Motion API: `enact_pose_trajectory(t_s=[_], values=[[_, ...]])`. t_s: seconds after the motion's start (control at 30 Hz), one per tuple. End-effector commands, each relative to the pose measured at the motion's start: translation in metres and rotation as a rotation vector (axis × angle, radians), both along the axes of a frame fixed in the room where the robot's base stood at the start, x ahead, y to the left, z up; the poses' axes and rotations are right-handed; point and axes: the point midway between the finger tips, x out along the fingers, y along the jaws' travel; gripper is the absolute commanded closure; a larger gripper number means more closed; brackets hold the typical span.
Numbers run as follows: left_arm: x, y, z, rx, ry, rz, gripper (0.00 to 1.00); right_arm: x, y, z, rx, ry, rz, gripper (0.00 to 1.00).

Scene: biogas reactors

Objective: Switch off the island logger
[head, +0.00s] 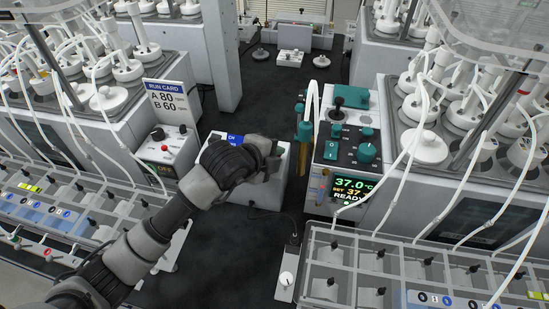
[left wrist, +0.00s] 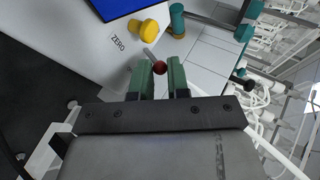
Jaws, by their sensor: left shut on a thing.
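A white box (head: 266,187) with a blue screen (head: 235,139) stands on the dark surface at the middle of the head view, most likely the island logger. My left gripper (head: 276,148) is over its top right side, and my arm hides much of the box. In the left wrist view the blue screen (left wrist: 120,6), a yellow knob (left wrist: 144,29) and a "ZERO" label (left wrist: 118,43) show on the white top. The green fingers of my left gripper (left wrist: 156,76) are shut on a small red-tipped lever (left wrist: 160,68). My right gripper is not in view.
A teal and white heater unit (head: 350,150) reading 37.0 °C stands close to the right. A control box (head: 168,150) and run card (head: 167,103) are at the left. Reactor racks with tubes line both sides. Dark surface is free in front of the box.

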Motion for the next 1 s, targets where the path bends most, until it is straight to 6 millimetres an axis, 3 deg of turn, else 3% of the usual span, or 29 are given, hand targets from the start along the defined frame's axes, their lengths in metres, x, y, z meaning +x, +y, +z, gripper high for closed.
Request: enact_pose_trajectory(t_s=[0.5,0.53,0.7,1.0], values=[[-0.001,0.0001,-0.0003,-0.003,-0.019,-0.001,1.0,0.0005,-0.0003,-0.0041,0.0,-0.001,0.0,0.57],[-0.0008,0.0001,-0.0004,-0.003,-0.019,-0.001,0.81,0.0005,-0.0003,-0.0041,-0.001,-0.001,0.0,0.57],[-0.0009,0.0001,-0.0007,-0.003,-0.018,-0.001,0.58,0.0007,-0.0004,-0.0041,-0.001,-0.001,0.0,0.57],[-0.0023,0.0013,-0.0001,-0.003,-0.018,-0.001,0.58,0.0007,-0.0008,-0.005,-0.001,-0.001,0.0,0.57]])
